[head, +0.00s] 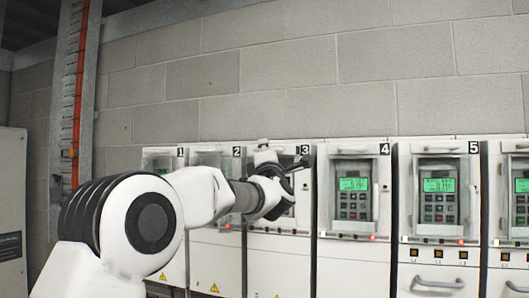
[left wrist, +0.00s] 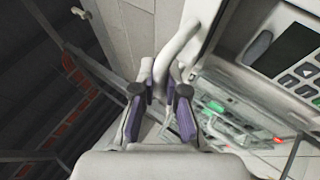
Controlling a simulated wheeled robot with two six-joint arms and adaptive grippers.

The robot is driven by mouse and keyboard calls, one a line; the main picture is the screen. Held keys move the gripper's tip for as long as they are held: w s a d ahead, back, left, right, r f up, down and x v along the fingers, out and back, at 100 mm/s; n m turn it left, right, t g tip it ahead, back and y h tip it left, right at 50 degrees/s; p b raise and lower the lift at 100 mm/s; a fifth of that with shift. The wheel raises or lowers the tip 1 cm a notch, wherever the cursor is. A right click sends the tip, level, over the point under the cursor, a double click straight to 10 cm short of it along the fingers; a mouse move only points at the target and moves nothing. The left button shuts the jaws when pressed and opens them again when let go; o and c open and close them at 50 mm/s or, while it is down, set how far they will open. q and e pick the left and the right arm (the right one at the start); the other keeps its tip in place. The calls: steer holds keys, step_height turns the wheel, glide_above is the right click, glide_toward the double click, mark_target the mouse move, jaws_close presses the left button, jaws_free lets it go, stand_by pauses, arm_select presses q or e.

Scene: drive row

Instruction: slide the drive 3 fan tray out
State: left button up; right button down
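Drive 3 (head: 281,262) is the grey-white cabinet marked 3 in the head view. My left arm hides most of its upper front, and I cannot make out its fan tray there. My left gripper (head: 284,166) is in front of the upper part of drive 3. In the left wrist view its two fingers (left wrist: 160,100) with purple pads stand apart. A keypad panel with a dark screen (left wrist: 283,48) is on the right there. My right gripper is not in view.
Drive 4 (head: 352,255) and drive 5 (head: 437,256) stand close on the right, and drive 5 has a low grey handle (head: 437,283). Drives 1 and 2 are on the left, partly behind my arm. A block wall (head: 300,65) rises behind the row.

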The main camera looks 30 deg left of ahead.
arm_select(q)
steer(key=o, duration=0.3)
steer(key=v, duration=1.2)
steer(key=shift+w+a, duration=0.1)
